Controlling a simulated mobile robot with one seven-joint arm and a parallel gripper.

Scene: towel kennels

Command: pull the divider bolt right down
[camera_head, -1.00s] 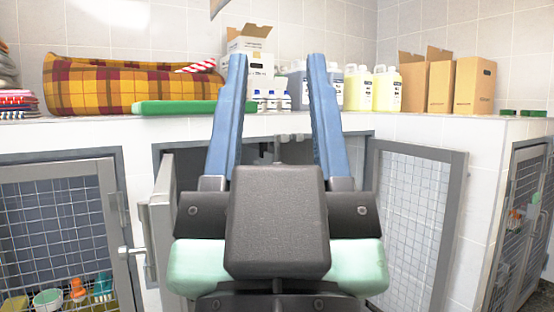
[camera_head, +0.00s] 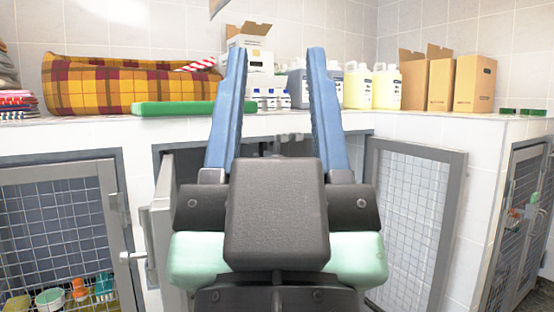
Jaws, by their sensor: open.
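My gripper (camera_head: 277,52) is open, its two blue fingers pointing up and away in front of the middle kennel's upper edge. Nothing shows between the fingers except the background. Behind them, under the counter edge, small grey metal fittings (camera_head: 284,140) show at the top of the dark kennel opening (camera_head: 190,158). They may belong to the divider bolt, but I cannot tell for sure. The dark hand body hides what lies below them, including most of the divider. I cannot tell whether the fingers touch anything.
A mesh kennel door (camera_head: 415,220) stands at the right, and another door (camera_head: 160,235) is seen nearly edge-on at the left. A further mesh door (camera_head: 60,235) is at far left. The counter (camera_head: 420,122) holds a plaid bed (camera_head: 125,85), bottles (camera_head: 387,88) and cardboard boxes (camera_head: 475,84).

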